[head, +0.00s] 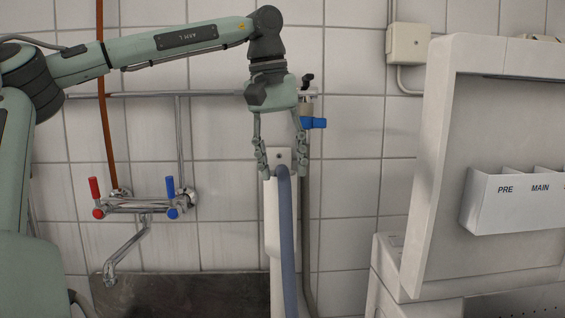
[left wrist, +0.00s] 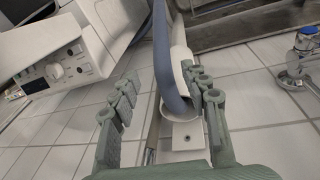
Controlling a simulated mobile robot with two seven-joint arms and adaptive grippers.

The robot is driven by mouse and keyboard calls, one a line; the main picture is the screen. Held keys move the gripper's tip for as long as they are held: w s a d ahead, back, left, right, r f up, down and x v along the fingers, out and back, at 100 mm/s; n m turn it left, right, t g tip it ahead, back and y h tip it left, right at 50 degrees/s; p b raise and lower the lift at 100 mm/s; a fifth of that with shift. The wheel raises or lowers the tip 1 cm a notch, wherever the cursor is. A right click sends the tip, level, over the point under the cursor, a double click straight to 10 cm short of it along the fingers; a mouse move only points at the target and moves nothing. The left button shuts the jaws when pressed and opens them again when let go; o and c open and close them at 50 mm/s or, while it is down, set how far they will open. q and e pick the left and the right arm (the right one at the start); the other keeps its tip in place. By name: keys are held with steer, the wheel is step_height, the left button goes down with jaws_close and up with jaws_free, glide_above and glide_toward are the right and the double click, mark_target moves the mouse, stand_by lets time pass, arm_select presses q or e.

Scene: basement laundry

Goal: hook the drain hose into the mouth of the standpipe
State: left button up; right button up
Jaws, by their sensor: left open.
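The blue-grey drain hose (head: 287,245) rises in front of the white standpipe (head: 274,215), and its top bend sits at the pipe's upper end. In the left wrist view the hose (left wrist: 162,50) curves over at the pale rim of the standpipe mouth (left wrist: 195,83). Its end is hidden there, so I cannot tell how deep it sits. My left gripper (head: 282,172) points down, open, with its fingers on either side of the hose bend. In the left wrist view the left gripper (left wrist: 158,90) shows a gap at its left finger; its right finger is close to the rim. My right gripper is not in view.
A blue-handled valve (head: 313,122) is on the wall just right of my left gripper. A mixer tap (head: 140,207) with red and blue handles is left, above a dark sink (head: 185,292). The white washing machine (head: 440,150) with its open drawer (head: 520,200) stands right.

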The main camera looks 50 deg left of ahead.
arm_select(q)
steer(key=shift+r, duration=0.1)
steer(key=v, duration=1.1)
steer(key=shift+r, duration=0.4)
